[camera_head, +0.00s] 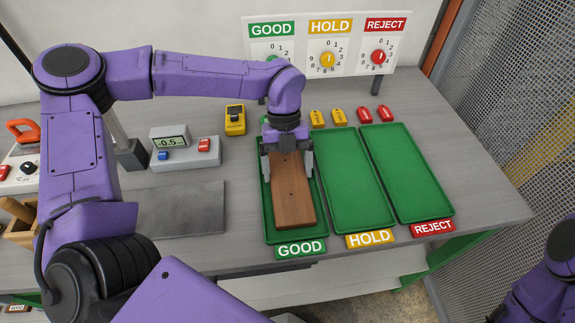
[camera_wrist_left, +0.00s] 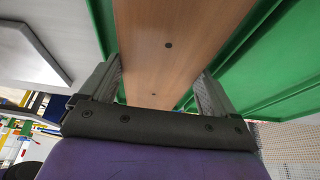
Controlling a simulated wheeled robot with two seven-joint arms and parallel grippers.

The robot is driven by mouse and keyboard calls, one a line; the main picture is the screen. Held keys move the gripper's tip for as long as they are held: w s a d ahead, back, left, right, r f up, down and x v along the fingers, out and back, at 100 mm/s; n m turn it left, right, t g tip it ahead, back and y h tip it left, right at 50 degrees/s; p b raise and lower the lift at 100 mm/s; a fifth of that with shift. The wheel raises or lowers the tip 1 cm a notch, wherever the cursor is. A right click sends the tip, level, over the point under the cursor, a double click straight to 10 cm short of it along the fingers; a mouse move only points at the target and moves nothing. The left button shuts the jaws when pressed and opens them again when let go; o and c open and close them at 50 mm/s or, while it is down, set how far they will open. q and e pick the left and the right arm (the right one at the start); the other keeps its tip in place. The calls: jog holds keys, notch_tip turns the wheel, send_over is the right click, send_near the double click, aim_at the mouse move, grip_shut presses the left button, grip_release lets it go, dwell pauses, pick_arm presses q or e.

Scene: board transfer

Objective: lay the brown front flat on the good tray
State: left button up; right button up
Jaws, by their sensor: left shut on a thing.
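The brown front (camera_head: 294,197) is a long wooden board over the good tray (camera_head: 271,237), its length running along the tray. The good tray is green with a GOOD label at its near edge. My left gripper (camera_head: 288,165) is shut on the far part of the brown front, one finger on each long side. In the left wrist view the brown front (camera_wrist_left: 168,60) runs between the two fingers (camera_wrist_left: 160,85), with green tray surface to both sides. I cannot tell whether the board touches the tray floor. My right arm shows at the lower right, its gripper out of view.
The green hold tray (camera_head: 350,185) and reject tray (camera_head: 405,170) stand to the right. Yellow and red tags (camera_head: 340,117) lie behind them. A scale (camera_head: 185,152), a yellow device (camera_head: 235,120) and a grey plate (camera_head: 180,210) are to the left.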

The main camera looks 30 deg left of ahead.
pick_arm(q)
jog(key=shift+s+r, duration=0.1)
jog(key=shift+f, duration=0.2)
jog(key=shift+f, duration=0.15)
jog(key=o, duration=0.9)
jog(key=shift+o, duration=0.2)
jog(key=b+v, duration=0.1)
jog(key=v, duration=0.9)
jog(key=shift+w, duration=0.2)
